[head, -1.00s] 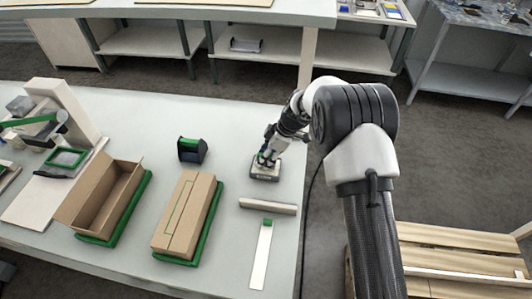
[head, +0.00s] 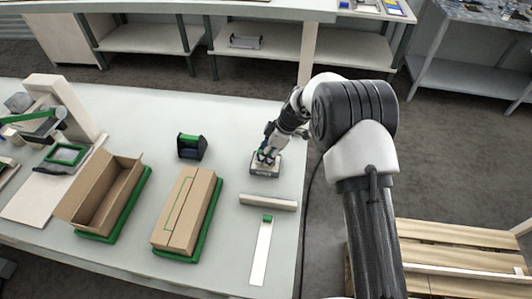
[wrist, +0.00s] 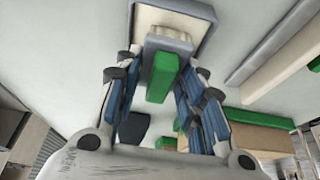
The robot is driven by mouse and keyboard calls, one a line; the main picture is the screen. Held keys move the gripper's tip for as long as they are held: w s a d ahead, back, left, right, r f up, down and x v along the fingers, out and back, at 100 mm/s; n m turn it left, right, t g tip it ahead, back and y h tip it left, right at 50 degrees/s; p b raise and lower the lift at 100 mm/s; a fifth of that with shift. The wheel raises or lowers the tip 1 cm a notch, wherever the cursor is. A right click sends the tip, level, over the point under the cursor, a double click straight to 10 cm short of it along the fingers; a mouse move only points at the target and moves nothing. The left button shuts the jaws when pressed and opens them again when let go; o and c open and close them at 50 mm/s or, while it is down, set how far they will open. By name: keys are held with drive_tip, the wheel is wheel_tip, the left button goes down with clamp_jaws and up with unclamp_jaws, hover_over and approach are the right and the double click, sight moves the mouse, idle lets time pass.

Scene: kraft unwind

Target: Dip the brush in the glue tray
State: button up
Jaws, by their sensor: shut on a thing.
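My gripper (wrist: 160,85) is shut on the brush, which has a green handle (wrist: 162,76) and a grey head (wrist: 170,40). The brush points down over the glue tray, a shallow tray with a dark grey rim (wrist: 209,15) and cream contents. In the head view the glue tray (head: 257,172) sits near the right edge of the table, with my gripper (head: 267,156) directly over it. The brush head overlaps the cream area in the wrist view. I cannot tell whether the bristles touch the glue. In the head view my fingers mostly hide the brush.
A dark green-topped holder (head: 191,147) stands left of the tray. A closed carton (head: 184,208) and an open carton (head: 100,197) lie further left on green bases. A pale bar (head: 268,202) and a strip with a green end (head: 261,255) lie in front of the tray.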

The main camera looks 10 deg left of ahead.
drive_tip(key=shift+f+b, duration=0.45)
idle(0.6)
drive_tip(key=shift+s+f+b, duration=0.1)
drive_tip(key=shift+f+b, duration=0.1)
drive_tip(key=shift+b, duration=0.3)
idle(1.6)
drive_tip(key=shift+r, duration=0.1)
drive_tip(key=shift+r+p, duration=0.8)
drive_tip(key=shift+r, duration=1.75)
